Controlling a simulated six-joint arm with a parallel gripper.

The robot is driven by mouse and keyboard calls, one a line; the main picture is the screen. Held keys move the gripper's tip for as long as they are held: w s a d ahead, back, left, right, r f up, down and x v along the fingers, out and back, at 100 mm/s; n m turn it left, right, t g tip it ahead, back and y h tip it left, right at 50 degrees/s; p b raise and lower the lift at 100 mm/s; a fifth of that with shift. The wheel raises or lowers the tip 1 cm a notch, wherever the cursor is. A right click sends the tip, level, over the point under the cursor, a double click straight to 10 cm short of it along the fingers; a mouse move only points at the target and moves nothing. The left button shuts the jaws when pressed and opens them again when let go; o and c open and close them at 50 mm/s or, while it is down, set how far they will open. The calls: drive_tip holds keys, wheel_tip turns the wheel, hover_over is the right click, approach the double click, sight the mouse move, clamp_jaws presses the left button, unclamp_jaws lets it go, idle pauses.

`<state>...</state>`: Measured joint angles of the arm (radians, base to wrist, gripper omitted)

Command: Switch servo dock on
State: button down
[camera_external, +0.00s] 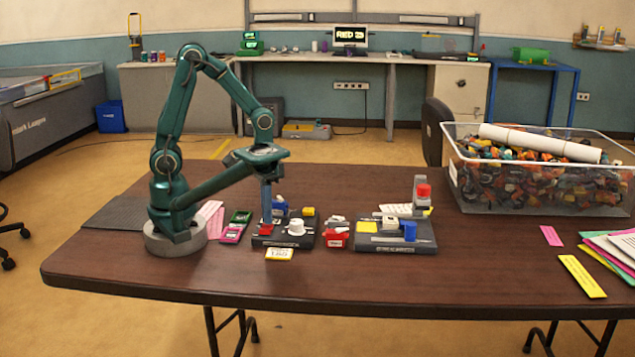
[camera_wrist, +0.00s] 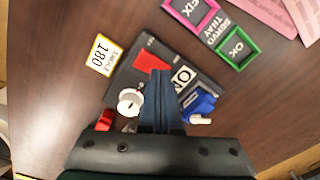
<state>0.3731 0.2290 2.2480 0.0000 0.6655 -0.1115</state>
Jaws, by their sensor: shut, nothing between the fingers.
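The servo dock, a dark flat base (camera_external: 299,243), stands on the table just right of my arm; it also shows in the wrist view (camera_wrist: 122,84). It carries a white round knob (camera_external: 296,227), seen again in the wrist view (camera_wrist: 127,103), a red patch (camera_wrist: 151,62), a white "ON" label (camera_wrist: 184,77) and a blue part (camera_wrist: 199,104). My gripper (camera_external: 266,222) is shut and empty, pointing down over the dock's left part. In the wrist view its fingers (camera_wrist: 161,74) end beside the red patch and the label; contact cannot be told. The fingers hide part of the dock.
A yellow-edged "180" card (camera_wrist: 102,54) lies by the dock. Pink (camera_wrist: 192,12) and green (camera_wrist: 238,48) frames lie on its other side. A red box (camera_external: 337,240) and a second dark station (camera_external: 397,246) stand to the right. A clear bin (camera_external: 540,190) is at far right.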

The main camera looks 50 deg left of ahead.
wheel_tip(320, 180, up, 6)
drive_tip(key=shift+r, duration=0.25)
idle(0.5)
drive_tip(key=s+a+r+n+t, duration=0.2)
drive_tip(key=a+r+n+t, duration=0.1)
drive_tip(key=a+r+t, duration=0.2)
drive_tip(key=shift+s+a+r+t, duration=0.2)
drive_tip(key=shift+a+t, duration=0.1)
drive_tip(key=shift+a, duration=0.95)
